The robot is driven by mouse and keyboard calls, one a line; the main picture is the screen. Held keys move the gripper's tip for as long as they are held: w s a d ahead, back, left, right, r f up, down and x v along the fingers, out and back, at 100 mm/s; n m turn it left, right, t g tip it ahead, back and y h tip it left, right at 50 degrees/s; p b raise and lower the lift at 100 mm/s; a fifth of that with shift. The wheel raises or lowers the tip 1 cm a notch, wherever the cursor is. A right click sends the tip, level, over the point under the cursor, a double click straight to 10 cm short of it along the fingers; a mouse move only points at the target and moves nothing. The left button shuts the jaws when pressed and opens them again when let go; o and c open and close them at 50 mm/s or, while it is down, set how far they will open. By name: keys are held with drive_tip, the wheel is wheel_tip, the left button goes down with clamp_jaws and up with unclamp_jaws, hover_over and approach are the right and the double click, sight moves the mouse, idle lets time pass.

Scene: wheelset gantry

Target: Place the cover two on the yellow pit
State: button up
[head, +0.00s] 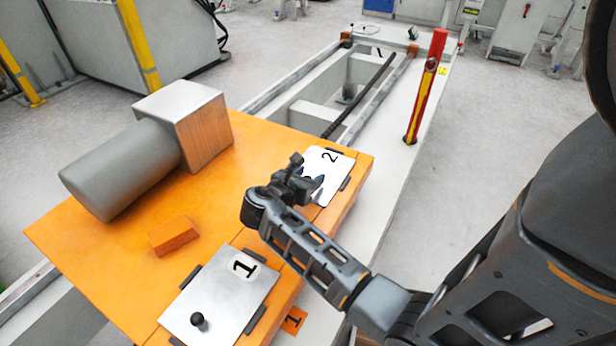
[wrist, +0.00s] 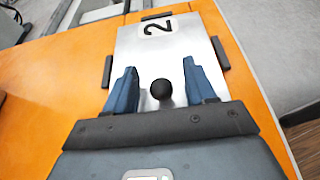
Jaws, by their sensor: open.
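Cover two (head: 328,160) is a silver plate marked 2, lying flat at the right edge of the orange platform. Dark clips stand along its sides. In the wrist view the cover (wrist: 190,45) shows its round black knob (wrist: 161,90). My gripper (head: 309,183) is over the near part of cover two. In the wrist view, the blue fingers of my gripper (wrist: 162,88) are spread, one on each side of the knob, with gaps between. Contact with the cover cannot be told. No open yellow pit can be made out in either view.
The orange platform (head: 95,255) also carries cover one (head: 215,300) with a black knob, a grey cylinder with a metal block (head: 190,125), and a small orange block (head: 172,236). A red and yellow post (head: 423,95) stands on the white frame behind.

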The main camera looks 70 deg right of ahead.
drive_tip(key=p+v, duration=0.1)
drive_tip(key=v, duration=1)
drive_tip(key=shift+w+a+r, duration=0.1)
drive_tip(key=shift+a+r, duration=0.1)
drive_tip(key=shift+a, duration=0.15)
